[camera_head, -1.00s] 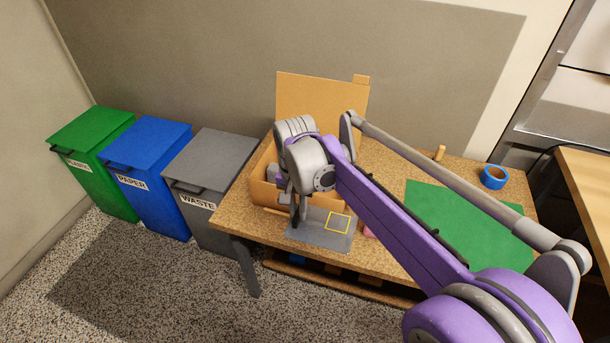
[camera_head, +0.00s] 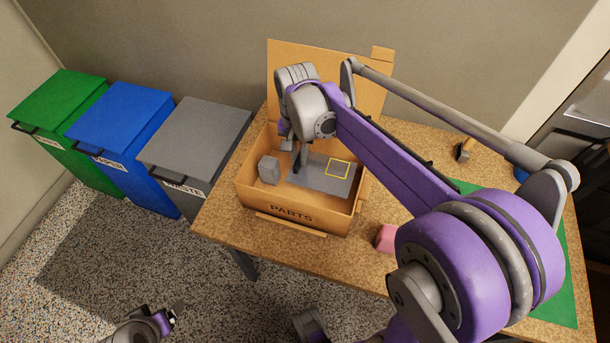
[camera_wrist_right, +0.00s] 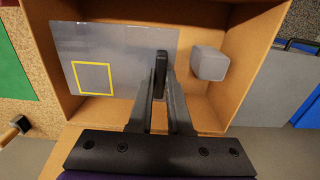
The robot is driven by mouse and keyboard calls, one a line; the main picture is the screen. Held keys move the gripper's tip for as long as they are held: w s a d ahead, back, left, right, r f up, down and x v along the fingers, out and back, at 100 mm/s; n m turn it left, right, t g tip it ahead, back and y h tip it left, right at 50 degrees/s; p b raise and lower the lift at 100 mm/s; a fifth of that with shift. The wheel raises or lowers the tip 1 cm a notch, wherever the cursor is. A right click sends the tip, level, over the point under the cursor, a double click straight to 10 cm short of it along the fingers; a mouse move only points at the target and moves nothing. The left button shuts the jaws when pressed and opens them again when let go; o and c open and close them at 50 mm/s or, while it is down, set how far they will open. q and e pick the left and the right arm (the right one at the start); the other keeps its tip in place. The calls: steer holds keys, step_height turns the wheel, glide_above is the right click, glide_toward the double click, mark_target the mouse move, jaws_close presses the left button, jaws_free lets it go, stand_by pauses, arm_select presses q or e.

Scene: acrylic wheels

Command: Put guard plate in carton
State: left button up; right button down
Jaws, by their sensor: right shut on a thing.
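The guard plate (camera_head: 314,181) is a flat grey sheet with a yellow square outline. It also shows in the right wrist view (camera_wrist_right: 135,45). The right fingers show at the plate's edge in the wrist view (camera_wrist_right: 161,75). My left gripper (camera_head: 178,310) is low at the bottom left, away from the table; its jaws are unclear.
A grey block (camera_head: 269,170) stands in the carton, to the left of the plate. A pink block (camera_head: 386,238) lies on the table right of the carton. A green mat (camera_head: 556,290) covers the table's right side. Green, blue and grey bins stand left of the table.

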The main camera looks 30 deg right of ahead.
steer(key=shift+w+d+f, duration=0.1)
steer(key=shift+w+f, duration=0.1)
steer(key=shift+f, duration=0.25)
step_height(320, 180, down, 10)
steer(key=shift+r+b, duration=0.1)
steer(key=shift+b, duration=0.6)
steer(key=c, duration=1.3)
jaws_free()
steer(key=shift+f, duration=0.3)
steer(key=o, duration=0.5)
steer(key=shift+r, duration=0.1)
steer(key=shift+c, duration=0.2)
steer(key=shift+r, duration=0.5)
step_height(320, 180, up, 11)
steer(key=shift+r+p, duration=0.2)
steer(key=shift+p, duration=0.55)
